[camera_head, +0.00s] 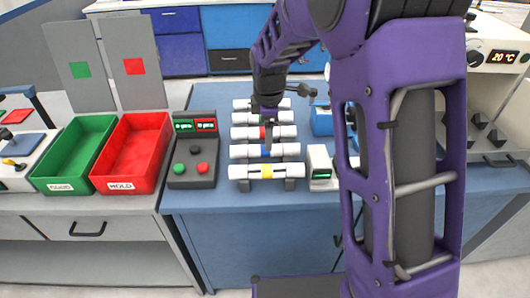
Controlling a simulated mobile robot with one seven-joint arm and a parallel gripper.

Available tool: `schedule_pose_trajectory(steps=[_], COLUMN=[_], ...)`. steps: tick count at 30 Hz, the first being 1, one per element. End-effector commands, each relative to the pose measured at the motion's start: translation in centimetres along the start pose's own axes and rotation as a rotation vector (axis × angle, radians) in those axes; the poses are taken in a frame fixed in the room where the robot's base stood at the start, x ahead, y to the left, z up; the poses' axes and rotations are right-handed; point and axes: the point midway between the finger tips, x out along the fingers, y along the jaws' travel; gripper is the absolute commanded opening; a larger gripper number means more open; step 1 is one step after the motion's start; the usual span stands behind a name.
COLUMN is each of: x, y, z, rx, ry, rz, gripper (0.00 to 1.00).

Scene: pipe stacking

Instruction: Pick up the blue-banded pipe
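The blue-banded pipe (287,150) is white with a blue band around its middle. It lies crosswise in a row of similar pipes, second from the front. The yellow-banded pipe (244,172) lies in front of it and the red-banded pipe (245,133) behind it. My gripper (269,143) points down over the row, near the blue band and partly in front of the red-banded pipe. It is small and dark, so I cannot tell its opening or whether it touches a pipe.
A dark control box (194,178) with buttons stands left of the pipes. Further left are a red bin (134,187) and a green bin (58,187). A small white device (320,170) stands close on the right. My purple arm hides much of the right side.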

Motion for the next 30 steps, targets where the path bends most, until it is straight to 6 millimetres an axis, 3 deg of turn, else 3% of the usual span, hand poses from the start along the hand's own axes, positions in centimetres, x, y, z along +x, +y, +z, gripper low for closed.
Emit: schedule_pose_trajectory(steps=[3, 11, 18, 26, 30], x=[1.4, 2.9, 6.5, 6.9, 6.9], y=[0.0, -0.1, -0.4, -0.3, -0.3], z=[0.0, -0.2, -0.6, -0.6, -0.6], rx=[0.000, 0.000, 0.000, 0.000, 0.000], ry=[0.001, 0.001, 0.000, 0.001, 0.001], rz=[0.000, 0.001, 0.001, 0.003, 0.003], gripper=[0.84, 0.84, 0.84, 0.84, 0.62])
